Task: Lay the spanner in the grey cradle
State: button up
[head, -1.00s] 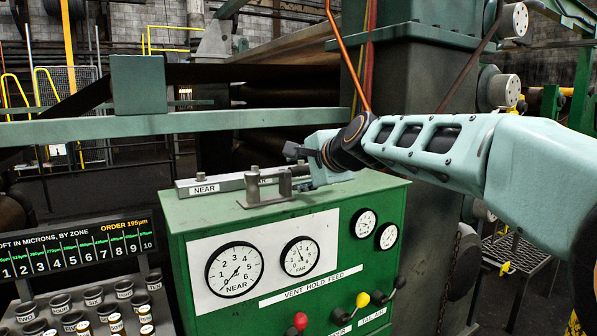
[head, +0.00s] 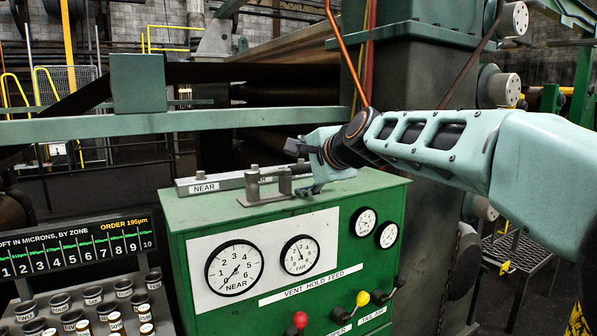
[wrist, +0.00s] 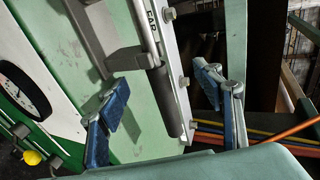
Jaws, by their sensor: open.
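The grey cradle (head: 266,198), a flat plate with two upright posts, stands on top of the green cabinet; it also shows in the wrist view (wrist: 84,32). A dark grey round bar (wrist: 166,102), apparently the spanner's handle, lies beside the posts along the FAR rail. Its other end is hidden or unclear, and I cannot tell whether it rests in the cradle. My gripper (wrist: 168,102) is open, with one blue-padded finger on each side of the bar and gaps showing. In the head view my gripper (head: 303,166) is at the cabinet top's right part, just beyond the cradle.
A pale rail (head: 215,184) labelled NEAR and FAR, with pegs, runs along the back of the cabinet top. The green cabinet (head: 180,235) has gauges and coloured knobs in front. A rack of labelled cups (head: 90,305) stands at lower left. A green beam (head: 230,122) crosses behind.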

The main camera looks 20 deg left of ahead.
jog(key=b+v, duration=0.3)
jog(key=v, duration=0.4)
jog(key=shift+s+b, duration=0.2)
jog(key=shift+b, duration=0.1)
dwell(0.6)
jog(key=shift+d+r, duration=0.1)
jog(key=shift+d, duration=0.1)
